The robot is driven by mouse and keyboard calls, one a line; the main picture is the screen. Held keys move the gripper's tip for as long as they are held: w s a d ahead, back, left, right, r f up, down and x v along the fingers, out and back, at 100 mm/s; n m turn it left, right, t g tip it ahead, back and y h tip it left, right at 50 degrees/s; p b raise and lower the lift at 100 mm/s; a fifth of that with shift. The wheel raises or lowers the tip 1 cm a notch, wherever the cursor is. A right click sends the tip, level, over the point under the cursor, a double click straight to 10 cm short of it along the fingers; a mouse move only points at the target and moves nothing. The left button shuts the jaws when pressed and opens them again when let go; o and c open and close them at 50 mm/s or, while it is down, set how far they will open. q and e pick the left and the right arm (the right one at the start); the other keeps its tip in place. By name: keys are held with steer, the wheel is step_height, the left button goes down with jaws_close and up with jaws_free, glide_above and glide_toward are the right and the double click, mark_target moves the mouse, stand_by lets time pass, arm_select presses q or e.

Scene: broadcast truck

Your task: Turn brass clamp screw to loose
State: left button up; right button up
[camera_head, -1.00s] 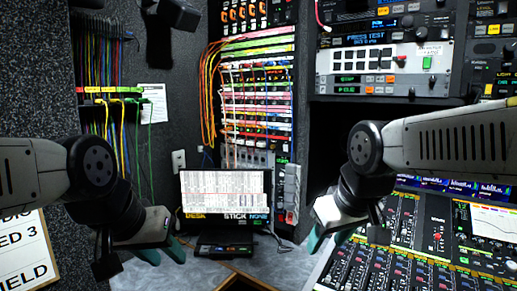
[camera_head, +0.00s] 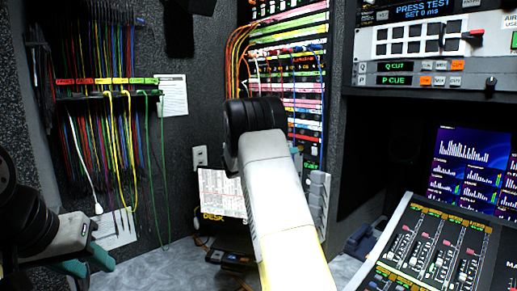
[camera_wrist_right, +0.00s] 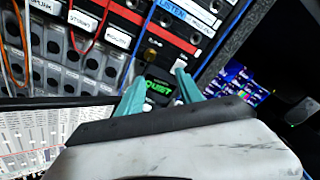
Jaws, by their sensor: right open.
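A small green-lit label (camera_wrist_right: 159,89) shows past the fingers. My left gripper (camera_head: 88,262) is low at the left in the head view, its teal fingers apart and empty, away from the rack.
The patch rack (camera_head: 306,62) with coloured cables stands behind my right arm. A printed sheet (camera_head: 221,193) is partly covered by that arm. Hanging cables (camera_head: 110,50) line the left wall. A mixing console (camera_head: 425,255) and a lit screen (camera_head: 468,165) are at the right.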

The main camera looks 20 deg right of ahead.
mark_target(300, 148)
steer(key=w+d+n, duration=0.1)
steer(key=w+d, duration=0.4)
steer(key=d, duration=0.1)
steer(key=shift+t, duration=0.4)
steer(key=shift+w+r, duration=0.1)
jaws_close()
